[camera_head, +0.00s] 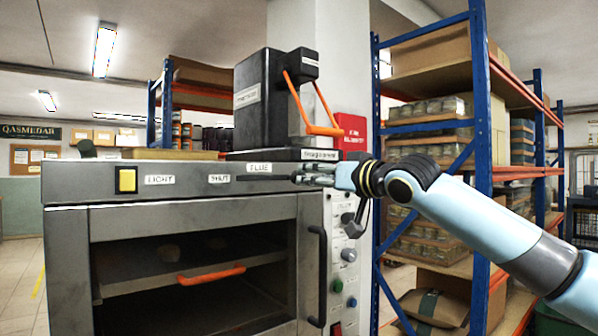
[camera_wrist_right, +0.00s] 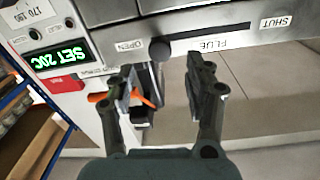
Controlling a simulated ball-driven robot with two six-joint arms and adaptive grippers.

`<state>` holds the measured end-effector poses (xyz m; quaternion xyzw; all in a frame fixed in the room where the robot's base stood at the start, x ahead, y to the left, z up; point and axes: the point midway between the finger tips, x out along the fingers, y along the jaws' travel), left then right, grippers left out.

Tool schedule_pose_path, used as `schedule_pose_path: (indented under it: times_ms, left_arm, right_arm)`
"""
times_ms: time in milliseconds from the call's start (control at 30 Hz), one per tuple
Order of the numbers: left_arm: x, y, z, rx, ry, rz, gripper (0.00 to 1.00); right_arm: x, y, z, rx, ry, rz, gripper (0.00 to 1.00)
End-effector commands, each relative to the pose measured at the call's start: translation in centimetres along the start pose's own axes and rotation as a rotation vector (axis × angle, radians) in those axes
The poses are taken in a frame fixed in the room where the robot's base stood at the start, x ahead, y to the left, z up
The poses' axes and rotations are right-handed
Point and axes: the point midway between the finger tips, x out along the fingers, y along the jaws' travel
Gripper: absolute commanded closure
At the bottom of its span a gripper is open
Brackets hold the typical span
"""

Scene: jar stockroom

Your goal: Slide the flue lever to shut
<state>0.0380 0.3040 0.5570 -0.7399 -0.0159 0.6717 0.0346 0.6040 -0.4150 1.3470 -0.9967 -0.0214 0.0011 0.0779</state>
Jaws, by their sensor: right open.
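The flue lever's dark round knob (camera_wrist_right: 160,50) shows in the right wrist view at the OPEN end of its slot (camera_wrist_right: 215,36). The SHUT label (camera_wrist_right: 276,22) is at the slot's other end. In the head view the slot (camera_head: 264,178) runs along the oven's front top panel, with SHUT (camera_head: 219,178) at its left. My right gripper (camera_head: 308,176) is at the slot's right end and hides the knob there. In the wrist view my right gripper (camera_wrist_right: 158,84) is open, with the knob beyond and between its fingertips; contact is not clear. My left gripper is out of view.
The oven (camera_head: 68,190) has a vertical door handle (camera_head: 318,275) below the gripper and a control panel (camera_head: 345,250) at its right. A dark machine with an orange handle (camera_head: 322,130) stands on top. A blue-and-orange shelf (camera_head: 480,170) stands at right, behind my arm.

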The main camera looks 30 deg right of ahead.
Motion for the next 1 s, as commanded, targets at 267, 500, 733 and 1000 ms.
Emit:
schedule_pose_path:
  times_ms: [267, 500, 733, 1000]
  left_arm:
    - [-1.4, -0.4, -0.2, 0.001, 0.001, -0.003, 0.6]
    - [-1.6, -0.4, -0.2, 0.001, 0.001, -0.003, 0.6]
    - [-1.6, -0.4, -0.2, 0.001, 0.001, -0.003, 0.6]
    - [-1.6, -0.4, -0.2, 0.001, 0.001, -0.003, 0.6]
  right_arm:
    - [4.8, -0.2, -0.1, 0.007, 0.0, -0.003, 0.47]
    - [6.5, -0.2, 0.1, 0.001, -0.001, -0.003, 0.47]
    - [6.5, -0.2, 0.1, -0.001, -0.002, -0.003, 0.47]
    - [6.5, -0.1, 0.1, -0.001, -0.002, -0.003, 0.8]
